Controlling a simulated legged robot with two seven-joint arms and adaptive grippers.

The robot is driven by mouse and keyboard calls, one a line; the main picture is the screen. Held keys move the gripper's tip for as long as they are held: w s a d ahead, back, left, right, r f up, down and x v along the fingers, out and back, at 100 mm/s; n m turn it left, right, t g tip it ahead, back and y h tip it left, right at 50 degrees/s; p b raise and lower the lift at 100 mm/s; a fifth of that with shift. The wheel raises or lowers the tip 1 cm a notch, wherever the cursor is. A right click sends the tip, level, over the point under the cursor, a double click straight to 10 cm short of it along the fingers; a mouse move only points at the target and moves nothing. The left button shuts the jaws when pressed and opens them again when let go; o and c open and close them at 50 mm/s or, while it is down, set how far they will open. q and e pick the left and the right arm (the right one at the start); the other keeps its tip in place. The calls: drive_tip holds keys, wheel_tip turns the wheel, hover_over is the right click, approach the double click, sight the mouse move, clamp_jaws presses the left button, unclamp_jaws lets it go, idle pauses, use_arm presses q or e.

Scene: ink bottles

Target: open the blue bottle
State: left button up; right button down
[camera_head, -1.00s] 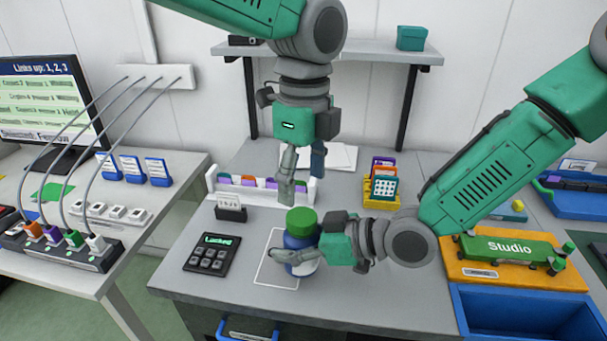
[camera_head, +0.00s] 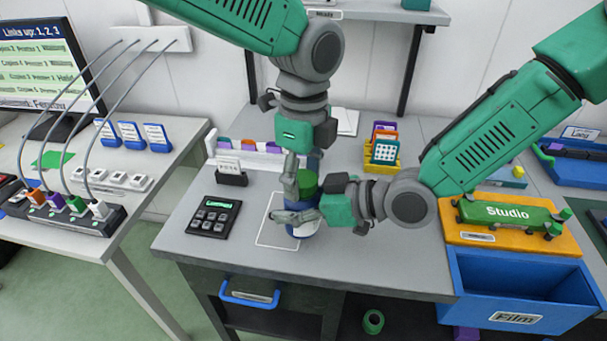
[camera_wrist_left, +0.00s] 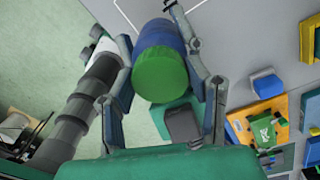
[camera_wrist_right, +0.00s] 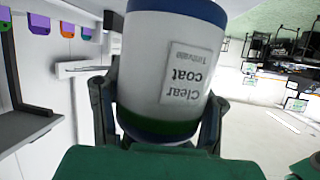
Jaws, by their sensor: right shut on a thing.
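The blue bottle (camera_head: 304,230) has a green cap (camera_head: 308,184) and a white label. It is upright at the white outlined rectangle on the desk; I cannot tell if it touches the desk. My right gripper (camera_head: 297,216) is shut on the bottle's body from the right. In the right wrist view the bottle (camera_wrist_right: 172,70) fills the jaws, its label reading "Clear coat". My left gripper (camera_head: 300,180) points down at the cap. In the left wrist view its fingers (camera_wrist_left: 168,88) are apart, one on each side of the green cap (camera_wrist_left: 160,76), with gaps visible.
A dark keypad (camera_head: 214,217) lies left of the bottle. A yellow card holder (camera_head: 380,160) stands behind, right. A blue bin (camera_head: 515,290) and an orange tray with a green Studio device (camera_head: 505,214) are at right.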

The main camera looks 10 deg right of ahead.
use_arm(q)
drive_tip(key=shift+d+n, duration=0.1)
drive_tip(key=shift+n, duration=1.6)
drive_tip(key=o, duration=1.3)
drive_tip(key=shift+c, duration=0.2)
drive_tip(key=shift+w+r, duration=0.1)
drive_tip(key=shift+r, duration=2.35)
drive_tip(key=shift+c, duration=0.3)
wheel_tip(320, 180, up, 3)
drive_tip(key=m, duration=0.2)
drive_tip(key=shift+w+f+m, duration=0.1)
drive_tip(key=shift+f+m, duration=0.1)
drive_tip(key=shift+m, duration=0.5)
drive_tip(key=shift+f, duration=3.75)
